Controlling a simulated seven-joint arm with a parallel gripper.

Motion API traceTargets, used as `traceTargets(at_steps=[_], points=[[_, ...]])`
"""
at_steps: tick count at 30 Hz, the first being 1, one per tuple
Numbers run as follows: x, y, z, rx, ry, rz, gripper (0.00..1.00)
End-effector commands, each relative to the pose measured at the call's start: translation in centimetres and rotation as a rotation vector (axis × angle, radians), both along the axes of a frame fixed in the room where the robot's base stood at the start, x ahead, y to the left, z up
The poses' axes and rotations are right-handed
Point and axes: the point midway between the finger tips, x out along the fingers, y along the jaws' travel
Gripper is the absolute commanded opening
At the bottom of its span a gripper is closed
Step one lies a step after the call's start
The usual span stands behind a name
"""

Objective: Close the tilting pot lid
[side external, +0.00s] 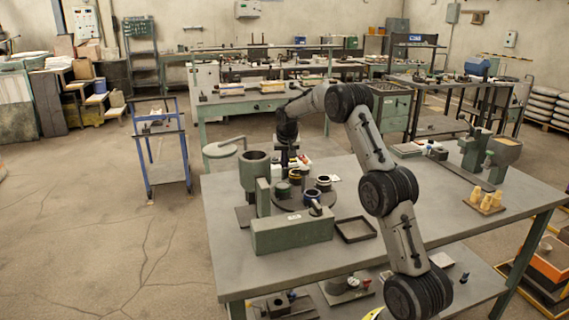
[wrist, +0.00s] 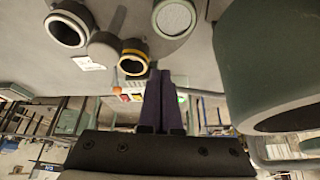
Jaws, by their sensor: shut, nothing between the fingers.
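The tilting pot (side external: 255,170), a dull green cylinder with an open top, stands at the left end of the table. It fills the right side of the wrist view (wrist: 270,60), with its dark mouth partly visible. A pale green round disc (side external: 221,149) shows behind it at the table's far left; I cannot tell whether this is the lid or a stool. My gripper (side external: 290,168) points down just right of the pot, above the round plate. In the wrist view its dark fingers (wrist: 163,100) are together and empty, apart from the pot.
Several small cups, one with a yellow rim (wrist: 134,57), stand on a round plate (side external: 300,197) beside the pot. A long green box (side external: 291,234) and a dark square tray (side external: 355,229) are in front. Yellow pieces (side external: 485,202) lie at the right. The table's middle right is clear.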

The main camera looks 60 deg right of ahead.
Motion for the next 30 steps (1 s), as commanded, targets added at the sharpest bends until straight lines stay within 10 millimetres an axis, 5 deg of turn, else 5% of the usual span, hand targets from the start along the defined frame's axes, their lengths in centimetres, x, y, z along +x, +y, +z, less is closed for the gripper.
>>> traceTargets(at_steps=[15,30], points=[[1.6,-4.2,0.0,0.0,-0.003,0.002,0.0],[4.9,-7.9,0.0,-0.002,-0.003,0.271,0.0]])
